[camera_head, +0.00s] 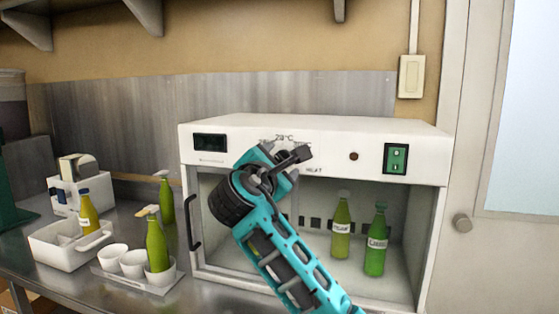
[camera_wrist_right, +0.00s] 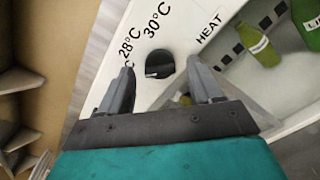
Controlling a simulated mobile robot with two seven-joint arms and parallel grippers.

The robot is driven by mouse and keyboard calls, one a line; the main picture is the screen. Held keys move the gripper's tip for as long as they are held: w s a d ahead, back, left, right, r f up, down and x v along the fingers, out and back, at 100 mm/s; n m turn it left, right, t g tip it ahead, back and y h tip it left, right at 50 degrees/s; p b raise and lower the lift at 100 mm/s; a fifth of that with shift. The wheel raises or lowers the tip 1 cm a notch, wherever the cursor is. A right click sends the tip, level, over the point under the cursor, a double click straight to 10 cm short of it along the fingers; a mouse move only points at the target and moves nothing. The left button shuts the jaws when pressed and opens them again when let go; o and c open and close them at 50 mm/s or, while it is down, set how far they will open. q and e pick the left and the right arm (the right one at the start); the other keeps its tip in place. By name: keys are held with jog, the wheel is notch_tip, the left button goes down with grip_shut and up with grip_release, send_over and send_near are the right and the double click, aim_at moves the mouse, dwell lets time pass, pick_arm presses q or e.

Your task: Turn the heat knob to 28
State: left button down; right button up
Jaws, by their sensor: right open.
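The heat knob (camera_wrist_right: 159,64) is a round black dial on the white front panel, seen in the right wrist view. Printed marks 28°C (camera_wrist_right: 128,42) and 30°C (camera_wrist_right: 157,20) stand above it, and the word HEAT (camera_wrist_right: 209,28) is to its right. My right gripper (camera_wrist_right: 160,76) is open, with one finger on each side of the knob; I cannot tell whether either touches it. In the head view my right gripper (camera_head: 297,156) covers the knob in front of the white heated cabinet (camera_head: 235,128). Where the knob points is unclear. My left gripper is not in view.
The cabinet holds two green bottles (camera_head: 341,228) and has a green switch (camera_head: 396,158) and dark display (camera_head: 210,142) on its panel. Left of it, the metal counter carries green bottles, white cups (camera_head: 112,256) and a white tray (camera_head: 60,253).

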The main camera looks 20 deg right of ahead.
jog(key=shift+w+d, duration=0.25)
jog(key=shift+w, duration=0.2)
jog(key=c, duration=1)
